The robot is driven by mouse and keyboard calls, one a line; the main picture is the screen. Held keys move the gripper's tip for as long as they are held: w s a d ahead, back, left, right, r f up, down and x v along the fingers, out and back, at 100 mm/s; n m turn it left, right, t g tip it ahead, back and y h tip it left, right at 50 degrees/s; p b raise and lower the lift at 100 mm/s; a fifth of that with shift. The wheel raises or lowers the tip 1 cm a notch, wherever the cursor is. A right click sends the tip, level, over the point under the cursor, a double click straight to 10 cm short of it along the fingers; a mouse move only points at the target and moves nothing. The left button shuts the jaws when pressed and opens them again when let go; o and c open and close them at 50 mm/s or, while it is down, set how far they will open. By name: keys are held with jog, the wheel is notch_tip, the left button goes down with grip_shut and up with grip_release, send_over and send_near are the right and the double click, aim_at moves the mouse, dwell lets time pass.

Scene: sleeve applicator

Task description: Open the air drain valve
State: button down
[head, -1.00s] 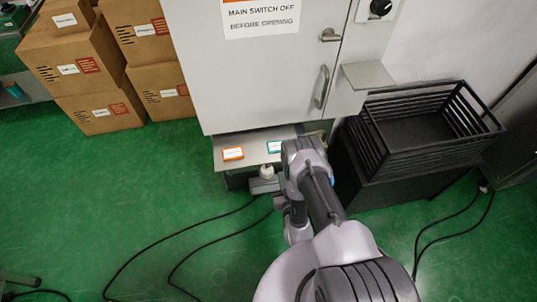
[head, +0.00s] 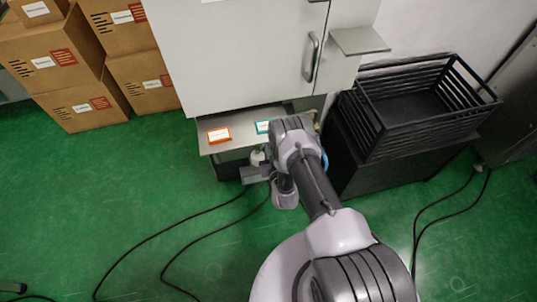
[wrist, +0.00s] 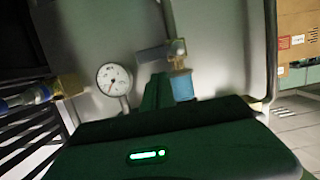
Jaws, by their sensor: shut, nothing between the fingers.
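In the wrist view, a brass fitting with a flat grey lever (wrist: 152,53) sits on the cabinet's panel above a blue cylindrical part (wrist: 181,87). The lever points left, roughly level. This looks like the drain valve, though no label is readable. My gripper (wrist: 157,88) is shut and empty, just left of the blue part and below the lever. I cannot tell whether it touches either. A round white gauge (wrist: 114,77) is left of my gripper. In the head view my arm hides the valve, and I cannot make out my fingertips.
A second brass fitting (wrist: 68,86) with a blue hose end is at far left in the wrist view. A low shelf with an orange label (head: 218,135) juts out under the grey cabinet (head: 235,50). A black crate (head: 425,100) stands right. Black cables cross the green floor.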

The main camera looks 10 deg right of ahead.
jog(key=shift+f, duration=0.7)
jog(key=shift+d+f+m+y, duration=0.2)
jog(key=shift+m+y, duration=0.1)
jog(key=shift+m, duration=0.2)
notch_tip(320, 180, down, 6)
jog(key=m+y, duration=0.1)
jog(key=m, duration=0.2)
jog(key=shift+a+m, duration=0.35)
jog(key=shift+m, duration=0.05)
dwell(0.8)
jog(key=shift+a+f+p, duration=0.1)
jog(key=shift+p, duration=0.2)
dwell(0.4)
